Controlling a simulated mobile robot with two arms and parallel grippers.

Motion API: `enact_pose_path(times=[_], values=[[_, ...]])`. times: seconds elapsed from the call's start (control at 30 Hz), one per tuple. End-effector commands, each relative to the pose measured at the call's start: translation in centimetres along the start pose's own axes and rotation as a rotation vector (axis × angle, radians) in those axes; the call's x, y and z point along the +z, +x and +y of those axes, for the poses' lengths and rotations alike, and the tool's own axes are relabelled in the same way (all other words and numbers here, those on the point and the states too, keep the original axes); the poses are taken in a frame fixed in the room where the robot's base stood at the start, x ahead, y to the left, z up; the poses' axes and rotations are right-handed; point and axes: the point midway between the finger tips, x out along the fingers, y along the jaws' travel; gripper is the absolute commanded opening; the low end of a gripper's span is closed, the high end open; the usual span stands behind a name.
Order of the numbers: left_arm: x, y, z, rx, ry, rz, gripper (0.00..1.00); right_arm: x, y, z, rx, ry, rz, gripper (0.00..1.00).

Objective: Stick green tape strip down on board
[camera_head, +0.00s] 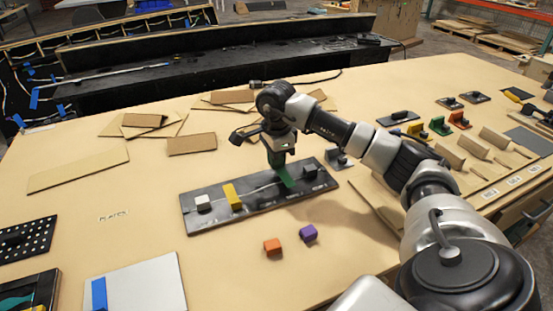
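A dark board (255,213) lies on the wooden table, with a light wire or line running along it. A green tape strip (286,177) lies across the board's right half, right under my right gripper (277,158). A green piece shows at the gripper's fingertips, but I cannot tell whether it is held or whether the fingers are apart. A yellow tape strip (233,196) lies across the board left of the green one. A white block (203,202) sits near the board's left end. My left gripper is not in view.
An orange block (272,246) and a purple block (308,233) lie in front of the board. Cardboard pieces (192,144) lie behind it. Several trowel-like tools (497,138) stand at the right. A white panel (135,285) lies front left.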

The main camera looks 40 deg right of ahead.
Motion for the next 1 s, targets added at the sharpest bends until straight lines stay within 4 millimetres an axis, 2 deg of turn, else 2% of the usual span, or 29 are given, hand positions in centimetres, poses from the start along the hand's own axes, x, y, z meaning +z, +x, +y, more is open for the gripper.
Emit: enact_pose_path(times=[1.0], values=[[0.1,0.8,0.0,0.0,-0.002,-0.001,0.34,0.0,1.3,0.0,0.0,0.0,0.0,0.0]])
